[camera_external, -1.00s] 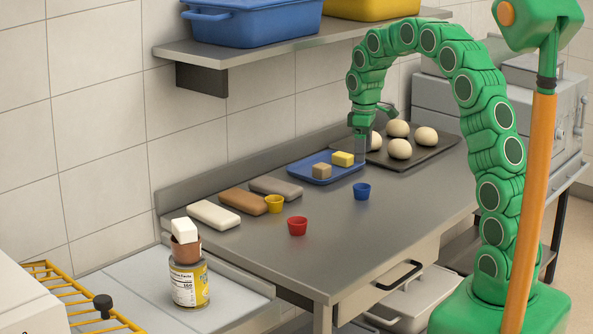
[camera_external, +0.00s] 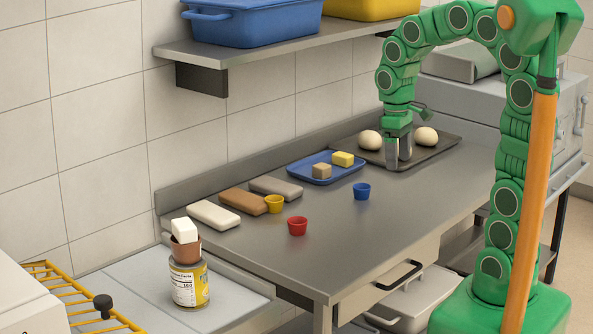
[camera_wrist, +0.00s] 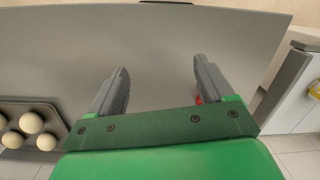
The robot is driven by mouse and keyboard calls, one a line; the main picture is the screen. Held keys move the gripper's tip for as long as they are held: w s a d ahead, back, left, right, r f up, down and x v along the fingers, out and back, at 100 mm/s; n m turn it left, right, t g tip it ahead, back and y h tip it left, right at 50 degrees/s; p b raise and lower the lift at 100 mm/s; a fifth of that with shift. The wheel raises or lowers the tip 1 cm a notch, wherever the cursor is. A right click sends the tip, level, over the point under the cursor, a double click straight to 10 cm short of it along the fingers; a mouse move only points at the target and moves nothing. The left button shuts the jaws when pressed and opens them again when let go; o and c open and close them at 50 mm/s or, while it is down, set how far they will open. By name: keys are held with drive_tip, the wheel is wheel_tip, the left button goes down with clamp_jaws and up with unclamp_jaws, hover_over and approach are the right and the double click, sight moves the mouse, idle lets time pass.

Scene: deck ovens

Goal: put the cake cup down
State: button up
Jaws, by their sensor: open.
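Several small cups are in the external view: a yellow cup (camera_external: 274,203), a red cup (camera_external: 297,226) and a blue cup (camera_external: 362,191) stand upright on the steel counter (camera_external: 330,255). A brown cup (camera_external: 186,250) sits on a yellow-and-white can (camera_external: 190,285) at lower left, with a white block (camera_external: 184,230) in it. I cannot tell which one is the cake cup. My gripper (camera_external: 399,160) is over the dark tray at the back right, apart from all the cups. In the wrist view my gripper (camera_wrist: 161,66) has its fingers wide apart and nothing between them. A sliver of red (camera_wrist: 198,99) shows by one finger.
The dark tray (camera_external: 425,158) holds dough balls (camera_external: 426,136), some hidden by my gripper. A blue tray (camera_external: 318,180) carries a yellow block (camera_external: 342,159) and a tan block (camera_external: 321,171). Loaf-shaped bars (camera_external: 214,214) lie along the wall. The counter's front middle is clear.

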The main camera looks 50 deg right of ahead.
drive_tip(key=s+a+m, duration=0.1)
drive_tip(key=s+a, duration=0.2)
drive_tip(key=s, duration=0.8)
drive_tip(key=shift+s+a, duration=0.35)
drive_tip(key=shift+o, duration=0.3)
drive_tip(key=s+a+f+m, duration=0.1)
drive_tip(key=s, duration=0.8)
drive_tip(key=shift+a+f+g, duration=0.15)
drive_tip(key=shift+a+g, duration=0.05)
drive_tip(key=shift+g, duration=0.2)
